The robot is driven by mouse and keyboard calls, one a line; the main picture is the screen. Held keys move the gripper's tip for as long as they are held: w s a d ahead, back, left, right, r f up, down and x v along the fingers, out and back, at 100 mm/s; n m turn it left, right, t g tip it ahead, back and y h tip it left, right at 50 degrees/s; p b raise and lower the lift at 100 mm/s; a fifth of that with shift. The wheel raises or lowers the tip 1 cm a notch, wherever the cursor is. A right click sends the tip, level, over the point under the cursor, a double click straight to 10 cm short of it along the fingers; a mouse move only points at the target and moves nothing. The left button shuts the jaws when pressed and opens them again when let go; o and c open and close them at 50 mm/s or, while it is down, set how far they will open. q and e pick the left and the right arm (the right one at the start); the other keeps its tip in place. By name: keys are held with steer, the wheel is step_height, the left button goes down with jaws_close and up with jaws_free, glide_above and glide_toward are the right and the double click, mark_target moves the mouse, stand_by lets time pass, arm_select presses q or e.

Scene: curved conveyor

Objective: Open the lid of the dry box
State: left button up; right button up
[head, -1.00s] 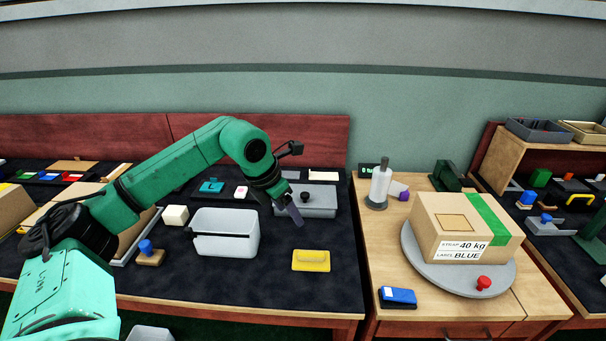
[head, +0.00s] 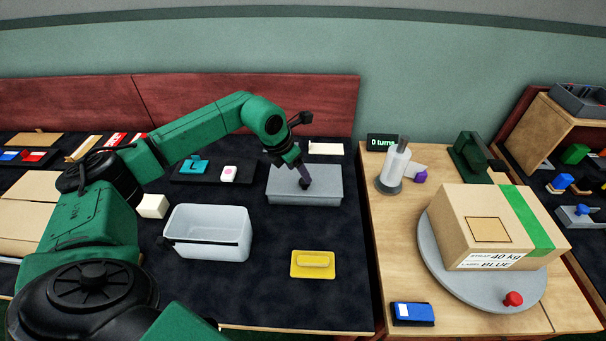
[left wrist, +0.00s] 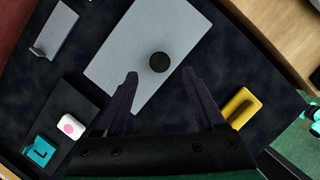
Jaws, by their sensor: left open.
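The dry box (head: 325,193) is a low grey box at the back right of the dark mat, and its flat grey lid (left wrist: 125,45) is on it. A round black knob (left wrist: 159,62) stands on the lid; in the head view the gripper largely covers it. My left gripper (head: 302,178) is over the lid, pointing down near the knob. In the left wrist view its two fingers (left wrist: 160,76) are apart and empty, with the knob just beyond the gap between the tips. My right gripper is not in view.
A carton (head: 500,225) sits on a turntable on the right bench.

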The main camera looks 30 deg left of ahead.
mark_target(303, 181)
arm_select(q)
steer(key=x, duration=0.5)
steer(key=shift+f, duration=0.1)
steer(key=shift+w, duration=0.1)
jaws_close()
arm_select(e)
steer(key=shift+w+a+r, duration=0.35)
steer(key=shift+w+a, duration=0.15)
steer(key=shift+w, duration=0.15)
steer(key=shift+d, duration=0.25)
